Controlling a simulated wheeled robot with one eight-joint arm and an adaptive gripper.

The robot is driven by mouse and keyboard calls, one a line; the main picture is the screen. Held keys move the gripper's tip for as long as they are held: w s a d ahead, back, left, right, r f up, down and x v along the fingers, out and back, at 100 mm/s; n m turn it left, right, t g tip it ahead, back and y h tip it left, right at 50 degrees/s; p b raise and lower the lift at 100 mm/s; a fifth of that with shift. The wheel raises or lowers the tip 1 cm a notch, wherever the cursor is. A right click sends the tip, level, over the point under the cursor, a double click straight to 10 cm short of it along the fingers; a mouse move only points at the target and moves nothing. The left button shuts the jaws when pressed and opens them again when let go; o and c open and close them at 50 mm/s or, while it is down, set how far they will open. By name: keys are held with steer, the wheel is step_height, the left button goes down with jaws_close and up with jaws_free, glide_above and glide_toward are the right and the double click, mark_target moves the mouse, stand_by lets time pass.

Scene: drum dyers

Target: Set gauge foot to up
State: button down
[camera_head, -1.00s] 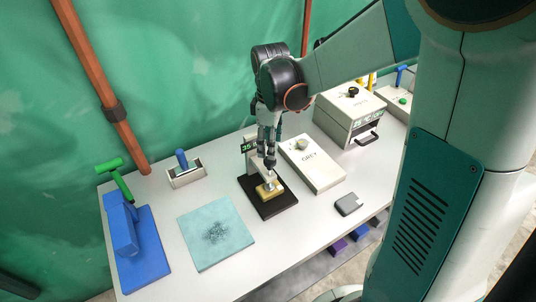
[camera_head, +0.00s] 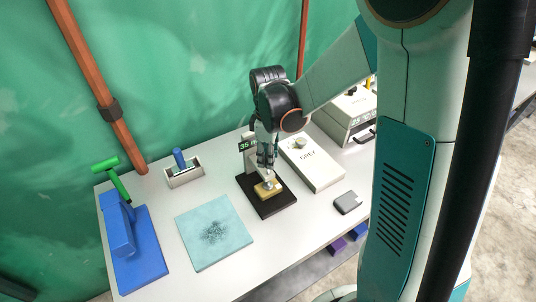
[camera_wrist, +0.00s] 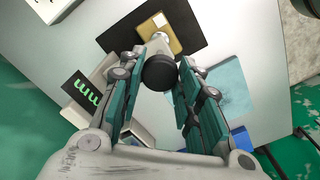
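The gauge stands on a black base (camera_head: 270,206) with a yellow pad (camera_head: 267,189) on it. Its post bears a display with green digits (camera_head: 246,145); the display also shows in the wrist view (camera_wrist: 88,92). The gauge foot is low at the pad, partly hidden by my gripper. A round black knob (camera_wrist: 160,72) on a pale stem is between my fingers in the wrist view. My gripper (camera_head: 266,170) points down over the gauge, its fingers on either side of the knob. Whether they press on it cannot be told.
A white box marked GREY (camera_head: 313,165) stands close to the right of the gauge. A teal mat (camera_head: 214,232) and a blue stand (camera_head: 135,250) are to the left. A small grey block (camera_head: 347,202) lies at the right. The front of the table is mostly clear.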

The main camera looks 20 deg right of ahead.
steer(key=shift+r+p, duration=0.8)
steer(key=shift+r, duration=0.8)
steer(key=c, duration=1.2)
jaws_free()
steer(key=shift+f, duration=0.1)
steer(key=shift+o, duration=0.2)
step_height(320, 180, up, 12)
steer(key=s+f+m+t+b, duration=0.3)
steer(key=s+f+m+b, duration=0.2)
steer(key=s, duration=0.3)
steer(key=s+f+m+t+b, duration=0.4)
steer(key=s+f+m+b, duration=0.1)
steer(key=s+m+b, duration=0.1)
steer(key=s+b, duration=0.1)
steer(key=s, duration=0.1)
steer(key=shift+s+b, duration=0.3)
steer(key=shift+b, duration=0.1)
